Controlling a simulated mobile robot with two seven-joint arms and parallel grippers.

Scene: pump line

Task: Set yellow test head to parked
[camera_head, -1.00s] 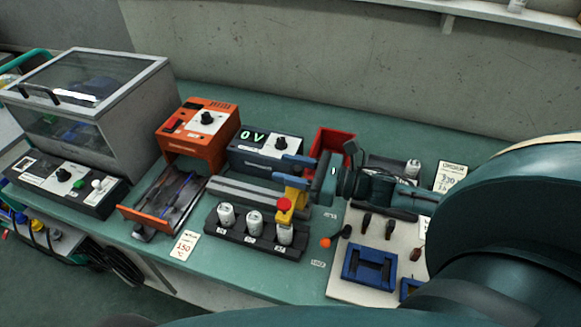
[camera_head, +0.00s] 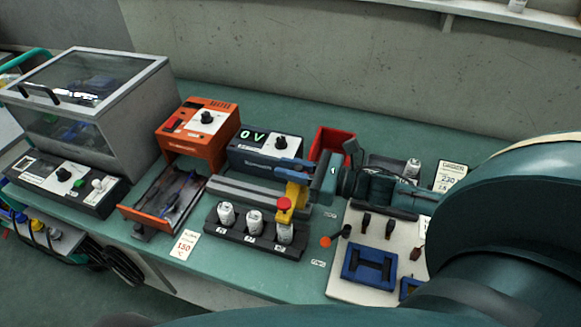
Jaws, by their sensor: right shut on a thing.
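The yellow test head (camera_head: 295,194) with a red top knob (camera_head: 284,203) stands over the rightmost of the white cylinders (camera_head: 285,233) in the black rack (camera_head: 240,243). My right gripper (camera_head: 297,174) comes in from the right, with its blue fingers shut on the yellow test head near its top. Part of the head is hidden behind the fingers. I cannot tell whether the head touches the cylinder below. My left gripper is not in view.
A grey rail (camera_head: 250,192) runs behind the rack. An orange unit (camera_head: 198,134) and a dark meter reading 0 V (camera_head: 266,151) stand behind. A red bin (camera_head: 332,143) is at the back. A white board with a blue fixture (camera_head: 369,267) lies right. A clear-lidded box (camera_head: 92,90) stands left.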

